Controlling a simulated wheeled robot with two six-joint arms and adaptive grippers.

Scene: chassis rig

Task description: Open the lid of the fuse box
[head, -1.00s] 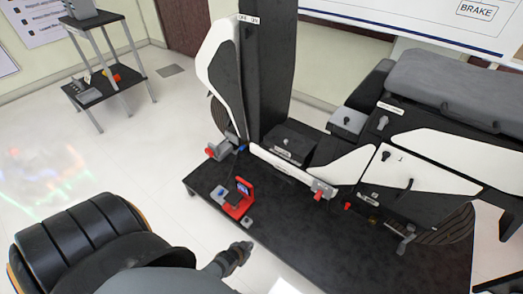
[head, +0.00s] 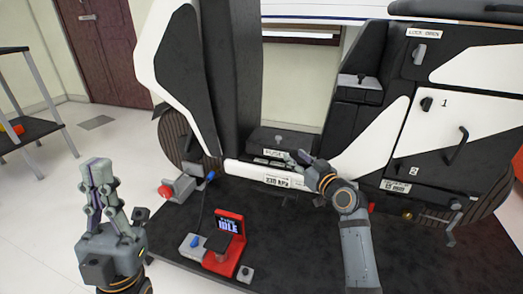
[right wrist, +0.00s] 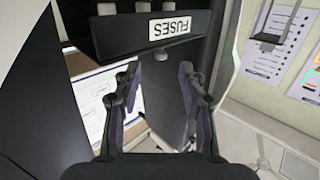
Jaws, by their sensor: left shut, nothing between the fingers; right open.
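The fuse box (head: 288,136) is a dark box with a white FUSES label, low in the middle of the motorbike-like rig, and its lid looks shut. In the right wrist view the fuse box (right wrist: 150,22) fills the top, with its label facing the camera. My right gripper (head: 298,157) is at the front right of the box in the head view. In the right wrist view its open fingers (right wrist: 159,70) are just below the label, with nothing held between them. My left gripper (head: 97,172) is shut and empty, raised at the left, well away from the box.
A white bar with a pressure label (head: 277,181) runs in front of the fuse box. A red device reading IDLE (head: 229,228) stands on the black platform (head: 310,245). White panels and a dark column flank the box. A shelf (head: 30,140) stands far left.

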